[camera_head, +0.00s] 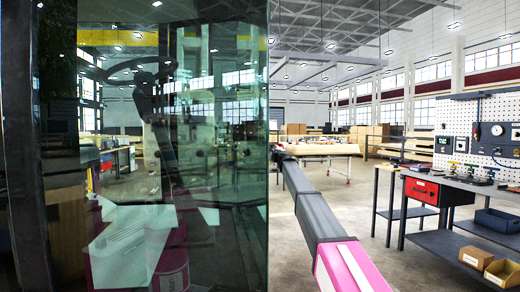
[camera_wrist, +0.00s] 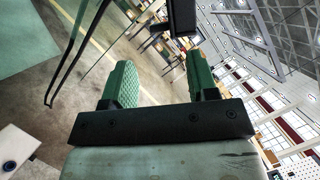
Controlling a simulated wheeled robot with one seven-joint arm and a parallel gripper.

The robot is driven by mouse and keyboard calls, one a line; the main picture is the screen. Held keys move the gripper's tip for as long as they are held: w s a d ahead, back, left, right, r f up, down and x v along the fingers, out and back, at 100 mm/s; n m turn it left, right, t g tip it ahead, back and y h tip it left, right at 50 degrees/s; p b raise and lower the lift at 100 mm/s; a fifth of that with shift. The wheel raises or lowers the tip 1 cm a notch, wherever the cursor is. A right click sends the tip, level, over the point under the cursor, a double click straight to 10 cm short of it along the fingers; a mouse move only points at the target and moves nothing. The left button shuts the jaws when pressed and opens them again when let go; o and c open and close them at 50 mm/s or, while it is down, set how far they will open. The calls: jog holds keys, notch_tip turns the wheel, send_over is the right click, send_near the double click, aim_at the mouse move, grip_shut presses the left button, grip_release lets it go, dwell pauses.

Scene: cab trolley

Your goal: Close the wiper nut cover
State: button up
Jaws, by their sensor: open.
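My gripper (camera_wrist: 160,80) shows in the wrist view with its two green fingers spread wide and nothing between them. A dark block (camera_wrist: 181,15) lies beyond the fingertips at the top, apart from them; I cannot tell whether it is the wiper nut cover. Thin black bars (camera_wrist: 82,50), perhaps a wiper arm, run down the left of that view. In the head view the cab's glass pane (camera_head: 225,130) fills the left, and no cover can be made out there. My arm reaches forward beside the pane's right edge, and its gripper cannot be made out.
Through the glass a steering wheel (camera_head: 138,72) shows among reflections. A workbench (camera_head: 450,188) with a red drawer (camera_head: 421,191) and a pegboard (camera_head: 483,130) stands at the right. A trestle table (camera_head: 325,151) stands farther back. Open floor lies between the cab and the bench.

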jog(key=x, duration=0.9)
jog(key=shift+w, duration=0.1)
grip_shut()
